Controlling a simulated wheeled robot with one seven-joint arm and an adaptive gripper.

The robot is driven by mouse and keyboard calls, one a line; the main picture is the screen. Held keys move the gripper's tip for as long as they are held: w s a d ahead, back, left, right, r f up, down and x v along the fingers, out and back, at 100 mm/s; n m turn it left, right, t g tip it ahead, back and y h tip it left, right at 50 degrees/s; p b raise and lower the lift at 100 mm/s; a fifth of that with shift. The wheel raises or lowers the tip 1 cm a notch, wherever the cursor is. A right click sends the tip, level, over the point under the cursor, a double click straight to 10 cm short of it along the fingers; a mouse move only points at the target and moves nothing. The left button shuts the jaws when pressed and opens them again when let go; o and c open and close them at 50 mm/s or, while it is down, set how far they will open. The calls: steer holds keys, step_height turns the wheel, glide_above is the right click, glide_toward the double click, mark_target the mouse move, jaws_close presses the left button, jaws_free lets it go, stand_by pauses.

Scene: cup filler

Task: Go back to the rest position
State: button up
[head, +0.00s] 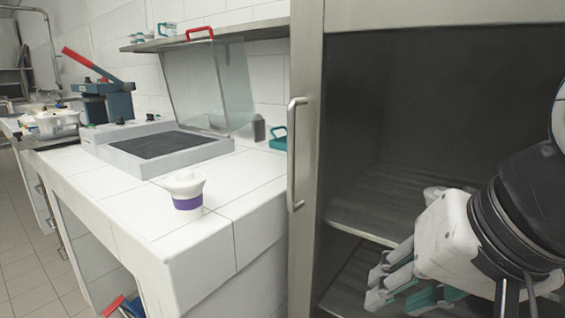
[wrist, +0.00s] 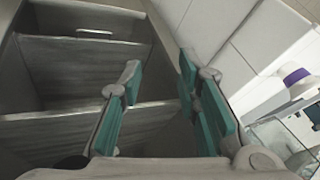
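My gripper (head: 378,284) is at the lower right of the head view, in front of the open grey cabinet. Its teal-padded fingers also show in the wrist view (wrist: 160,78), spread apart with nothing between them. A white cup with a purple band (head: 186,189) stands upright on the white tiled counter (head: 110,190), well to the left of my gripper. A white and purple item at the right edge of the wrist view (wrist: 298,80) looks like the same kind of cup. The rest position itself is not marked in either view.
The dark cabinet (head: 385,130) has inner shelves (head: 370,222) close to my gripper; its handled steel edge (head: 304,150) stands to the left. A grey machine with a clear raised lid (head: 160,147) sits on the counter. A red-handled press (head: 108,100) stands behind. The floor at left is clear.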

steer(key=s+d+f+n+g+h, duration=0.1)
steer(key=s+d+f+n+g, duration=0.2)
steer(key=s, duration=0.4)
steer(key=s+d+f+g+h, duration=0.1)
steer(key=s+d+f+g, duration=0.2)
steer(key=s+f, duration=0.3)
step_height(320, 180, up, 32)
steer(key=t+p, duration=0.4)
steer(key=p, duration=2.6)
steer(key=shift+w+d+r+n+t, duration=0.25)
steer(key=shift+w+d+n+t, duration=0.05)
